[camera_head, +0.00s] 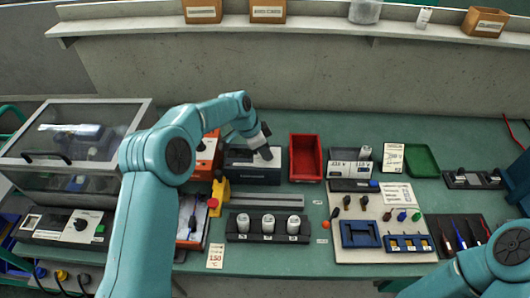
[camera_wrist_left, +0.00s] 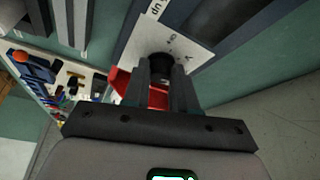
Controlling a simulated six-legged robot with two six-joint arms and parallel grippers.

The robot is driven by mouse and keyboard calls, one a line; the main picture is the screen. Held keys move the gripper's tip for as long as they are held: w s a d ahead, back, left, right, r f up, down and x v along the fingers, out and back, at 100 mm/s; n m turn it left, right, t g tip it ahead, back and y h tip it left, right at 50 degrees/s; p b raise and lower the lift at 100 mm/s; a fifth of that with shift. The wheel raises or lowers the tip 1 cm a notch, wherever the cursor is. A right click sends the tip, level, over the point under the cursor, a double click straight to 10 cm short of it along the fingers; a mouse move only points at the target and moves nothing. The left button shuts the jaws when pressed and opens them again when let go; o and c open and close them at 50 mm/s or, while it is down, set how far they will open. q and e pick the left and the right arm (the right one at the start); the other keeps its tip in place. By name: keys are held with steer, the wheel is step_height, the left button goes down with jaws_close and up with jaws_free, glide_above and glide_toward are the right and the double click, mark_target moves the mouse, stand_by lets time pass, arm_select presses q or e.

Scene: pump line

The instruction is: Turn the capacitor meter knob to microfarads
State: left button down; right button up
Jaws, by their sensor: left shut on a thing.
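The capacitor meter (camera_head: 252,177) is a dark box with a light top panel, behind the middle of the bench in the head view. My left gripper (camera_head: 265,153) reaches down onto the meter's top. In the left wrist view my left gripper (camera_wrist_left: 165,80) is shut on the black round knob (camera_wrist_left: 161,64), one finger on each side. The knob's pointer is hidden, so its setting cannot be read. Only my right arm's upper links show at lower right; its gripper is out of view.
A red bin (camera_head: 305,158) stands right of the meter and an orange device (camera_head: 207,158) left of it. In front are a grey rail and a black rack (camera_head: 267,238) of white-topped cylinders. A lidded clear case (camera_head: 75,140) fills the left end.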

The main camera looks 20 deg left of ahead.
arm_select(q)
steer(key=shift+w+r+m, duration=0.1)
steer(key=shift+m, duration=0.5)
steer(key=c, duration=0.9)
jaws_free()
steer(key=shift+g, duration=0.3)
steer(key=shift+a+r+b, duration=0.2)
steer(key=shift+r+b, duration=0.1)
steer(key=v, duration=1.5)
steer(key=shift+r+b, duration=0.25)
steer(key=shift+b, duration=0.1)
steer(key=shift+s, duration=0.25)
